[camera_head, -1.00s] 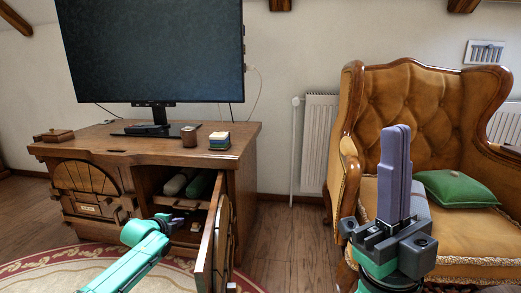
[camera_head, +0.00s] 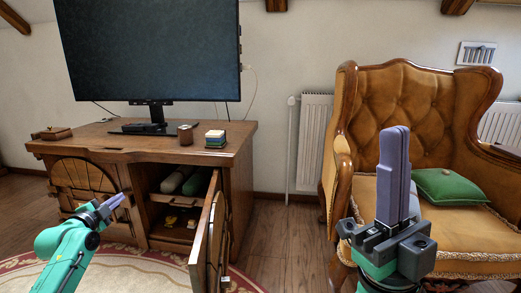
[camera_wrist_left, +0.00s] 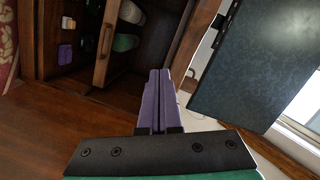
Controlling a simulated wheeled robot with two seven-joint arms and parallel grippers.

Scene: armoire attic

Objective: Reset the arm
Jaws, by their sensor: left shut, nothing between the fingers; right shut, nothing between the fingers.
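My left gripper (camera_head: 112,204) is in front of the wooden cabinet (camera_head: 113,148), to the left of its open compartment. Its purple fingers are shut with nothing between them. In the left wrist view the shut fingers (camera_wrist_left: 157,100) point at the cabinet, with nothing held. My right gripper (camera_head: 393,178) points upward in front of the armchair, shut and empty. Part of the armchair is hidden behind it.
The cabinet door (camera_head: 208,236) stands open toward me. Inside are rolled items (camera_head: 194,182) on a shelf and small yellow things below. A monitor (camera_head: 155,50) stands on top. The armchair (camera_head: 420,110) with a green cushion (camera_head: 449,187) is at right.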

